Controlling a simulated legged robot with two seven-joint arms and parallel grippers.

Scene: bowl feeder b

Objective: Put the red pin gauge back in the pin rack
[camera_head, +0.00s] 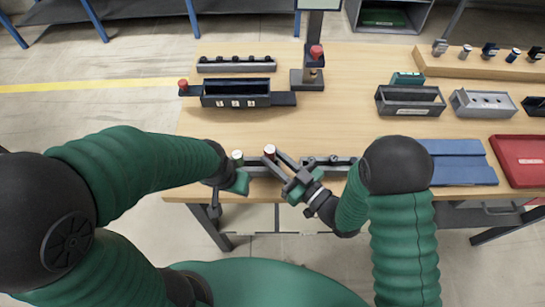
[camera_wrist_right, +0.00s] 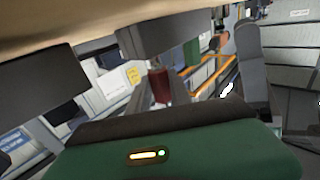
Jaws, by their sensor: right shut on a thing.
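The red pin gauge (camera_head: 270,151) stands between the fingertips of my right gripper (camera_head: 274,160) near the table's front edge. In the right wrist view the red pin gauge (camera_wrist_right: 158,84) shows between the fingers. A long grey rack (camera_head: 334,162) lies along the front edge, partly hidden by my right gripper. A green pin (camera_head: 237,156) with a pale top stands at its left end. I cannot tell whether the red pin touches the rack. My left gripper (camera_head: 240,181) is at the rack's left end, and its fingers are mostly hidden.
A dark three-compartment bin (camera_head: 236,101) and a grey bar with black knobs (camera_head: 237,67) stand at the back left. A post with a red knob (camera_head: 315,52) stands behind. Grey trays (camera_head: 410,108), a blue mat (camera_head: 459,173) and a red tray (camera_head: 522,175) fill the right. The middle is clear.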

